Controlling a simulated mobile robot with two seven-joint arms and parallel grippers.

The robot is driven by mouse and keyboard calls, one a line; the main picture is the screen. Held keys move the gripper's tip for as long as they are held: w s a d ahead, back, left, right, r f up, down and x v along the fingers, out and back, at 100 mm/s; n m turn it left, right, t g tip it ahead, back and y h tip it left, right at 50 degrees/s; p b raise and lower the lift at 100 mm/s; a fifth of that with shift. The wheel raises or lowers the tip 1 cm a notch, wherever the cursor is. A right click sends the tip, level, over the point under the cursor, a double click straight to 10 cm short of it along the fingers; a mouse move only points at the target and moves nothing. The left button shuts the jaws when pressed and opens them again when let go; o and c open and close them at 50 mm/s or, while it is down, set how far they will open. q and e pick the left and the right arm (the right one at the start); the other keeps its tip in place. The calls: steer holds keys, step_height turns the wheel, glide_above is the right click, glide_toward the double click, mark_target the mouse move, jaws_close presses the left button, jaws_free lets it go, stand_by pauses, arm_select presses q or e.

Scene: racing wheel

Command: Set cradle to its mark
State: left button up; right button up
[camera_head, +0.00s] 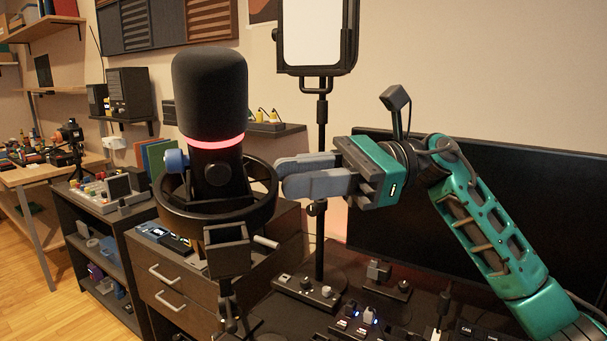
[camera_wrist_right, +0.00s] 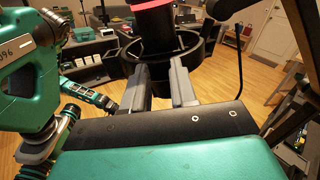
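The cradle (camera_head: 262,208) is a black ring mount around a dark microphone (camera_head: 210,95) with a glowing red band. A blue knob (camera_head: 176,160) sits at its left. It stands upright on a boom end in the head view. It also shows in the right wrist view (camera_wrist_right: 203,52), beyond my fingers. My right gripper (camera_head: 285,177) comes in from the right, with its grey fingertips close to the ring's right side. Its fingers are apart in the right wrist view (camera_wrist_right: 160,72). Contact with the ring cannot be told. No mark can be made out.
A dark monitor (camera_head: 520,170) stands behind my right arm. A light panel on a stand (camera_head: 317,35) rises behind the fingers. A drawer cabinet (camera_head: 170,290) is below the cradle. Small switch boxes (camera_head: 305,292) and cables lie on the dark desk.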

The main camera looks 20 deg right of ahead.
steer(key=o, duration=0.8)
steer(key=shift+w, duration=0.15)
steer(key=d+b, duration=0.2)
steer(key=d, duration=1)
steer(key=shift+d, duration=0.4)
